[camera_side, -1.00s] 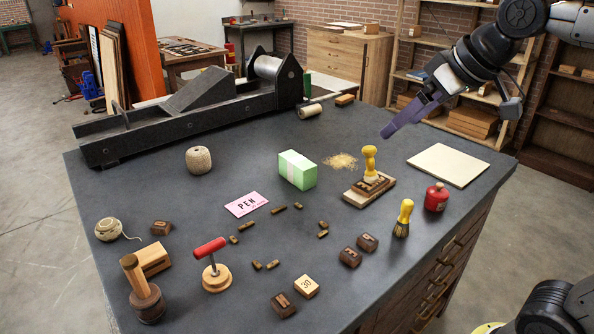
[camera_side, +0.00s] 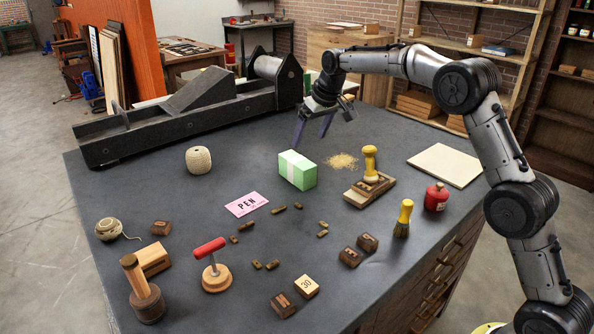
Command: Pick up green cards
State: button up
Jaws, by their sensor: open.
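The green cards (camera_side: 297,170) are a pale green stacked block with a white band, resting on the dark worktop near its middle. My gripper (camera_side: 312,136) hangs above and just behind the block, its two purple fingers pointing down and spread apart. Nothing is between the fingers. The gripper appears apart from the block; the exact gap in depth is hard to tell.
A wooden stamp with a yellow handle (camera_side: 370,165) stands right of the block, with shavings (camera_side: 341,161) nearby. A pink card (camera_side: 246,204) and small type pieces (camera_side: 297,206) lie in front. A black press (camera_side: 190,105) stands behind left.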

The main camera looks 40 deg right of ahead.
aim_at(301, 161)
jog(key=x, duration=0.8)
jog(key=shift+f, duration=0.25)
jog(key=shift+x, duration=2.7)
jog(key=shift+a+f, duration=0.15)
jog(key=shift+f, duration=0.1)
jog(key=shift+w+r, duration=0.1)
grip_shut()
